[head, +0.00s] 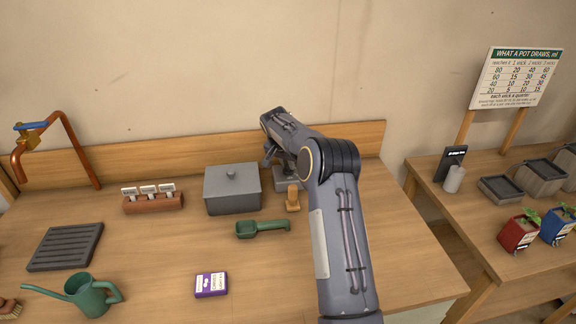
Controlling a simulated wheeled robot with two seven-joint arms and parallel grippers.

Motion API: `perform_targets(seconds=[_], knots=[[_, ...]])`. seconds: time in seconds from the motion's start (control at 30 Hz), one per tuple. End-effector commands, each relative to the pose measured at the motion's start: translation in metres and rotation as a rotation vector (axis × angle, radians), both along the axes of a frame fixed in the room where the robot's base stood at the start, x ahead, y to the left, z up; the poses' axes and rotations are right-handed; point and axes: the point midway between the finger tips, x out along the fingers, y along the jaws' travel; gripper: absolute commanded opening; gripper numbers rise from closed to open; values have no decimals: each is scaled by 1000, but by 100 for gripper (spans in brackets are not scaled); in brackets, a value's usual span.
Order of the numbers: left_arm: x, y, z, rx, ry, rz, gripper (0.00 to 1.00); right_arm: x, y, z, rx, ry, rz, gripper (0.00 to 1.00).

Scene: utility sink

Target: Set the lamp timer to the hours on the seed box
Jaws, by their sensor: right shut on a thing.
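A small purple box (210,285) with a white label lies on the front middle of the wooden bench; it looks like the seed box, and its print is too small to read. My right arm reaches over the bench to the back. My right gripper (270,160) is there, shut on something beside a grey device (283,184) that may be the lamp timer. The arm covers most of this device, so its dial and setting are hidden, and I cannot tell which part is held. My left gripper is not in view.
A grey lidded box (232,190) stands just left of the gripper. A wooden piece (292,199) and green scoop (262,228) lie in front. A green watering can (88,296), black grate (66,247) and label rack (153,203) are left. The right table (460,215) holds pots and a sign.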

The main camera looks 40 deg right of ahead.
Motion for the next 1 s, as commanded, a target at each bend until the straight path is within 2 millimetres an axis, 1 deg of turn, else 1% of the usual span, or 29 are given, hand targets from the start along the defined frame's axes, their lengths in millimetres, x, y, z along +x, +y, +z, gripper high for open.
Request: perform_targets(seconds=[0.2,0.5,0.7,1.0], knots=[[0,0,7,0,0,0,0,2,2,1,0,3,-186,0],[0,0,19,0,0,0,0,3,2,1,2,2,-375,0],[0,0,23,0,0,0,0,3,2,0,2,1,-441,0],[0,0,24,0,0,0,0,3,2,-1,4,3,-470,0]])
